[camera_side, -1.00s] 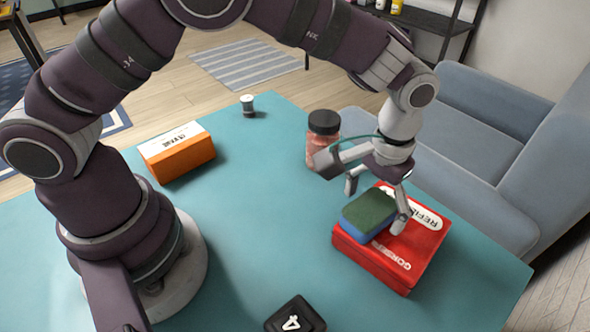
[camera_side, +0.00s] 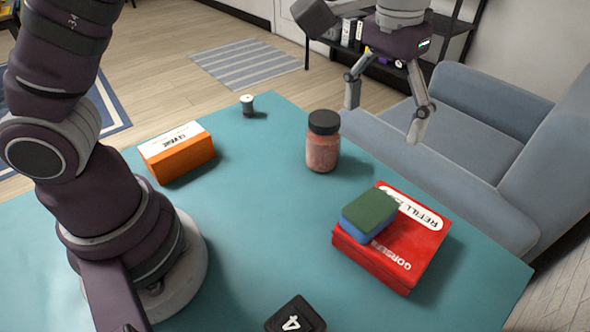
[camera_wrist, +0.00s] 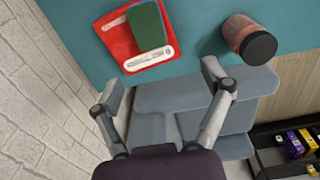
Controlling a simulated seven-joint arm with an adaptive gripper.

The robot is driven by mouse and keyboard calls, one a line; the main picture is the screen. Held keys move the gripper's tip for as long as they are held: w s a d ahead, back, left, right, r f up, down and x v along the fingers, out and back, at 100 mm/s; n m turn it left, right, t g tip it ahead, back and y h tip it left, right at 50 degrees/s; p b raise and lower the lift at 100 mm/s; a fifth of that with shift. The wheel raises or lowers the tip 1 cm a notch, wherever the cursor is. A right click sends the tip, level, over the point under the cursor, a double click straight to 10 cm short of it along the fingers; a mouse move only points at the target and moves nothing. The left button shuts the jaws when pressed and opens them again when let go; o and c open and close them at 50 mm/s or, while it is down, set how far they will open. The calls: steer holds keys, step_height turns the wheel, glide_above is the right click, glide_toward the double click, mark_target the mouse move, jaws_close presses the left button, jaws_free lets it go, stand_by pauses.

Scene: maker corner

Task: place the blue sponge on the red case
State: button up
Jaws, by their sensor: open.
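The blue sponge (camera_side: 367,224) has a green top layer and rests on the upper face of the red case (camera_side: 418,244), near its left edge. The red case lies flat on the teal table. My gripper (camera_side: 383,125) is open and empty, raised well above and behind the case in the side view. In the wrist view, the sponge's green top (camera_wrist: 148,24) lies on the red case (camera_wrist: 117,42), beyond my open fingers (camera_wrist: 160,88). Nothing is between the fingers.
A jar with a black lid (camera_side: 323,150) stands behind the case. An orange box (camera_side: 180,158), a small spool-like item (camera_side: 248,106) and a black block marked 4 (camera_side: 296,316) are also on the table (camera_side: 260,225). A grey-blue sofa (camera_side: 470,130) stands behind.

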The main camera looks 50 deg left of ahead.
steer(key=s+a+t, duration=0.5)
steer(key=s+a, duration=0.6)
steer(key=a, duration=0.3)
steer(key=shift+s+r, duration=0.4)
steer(key=shift+r, duration=0.05)
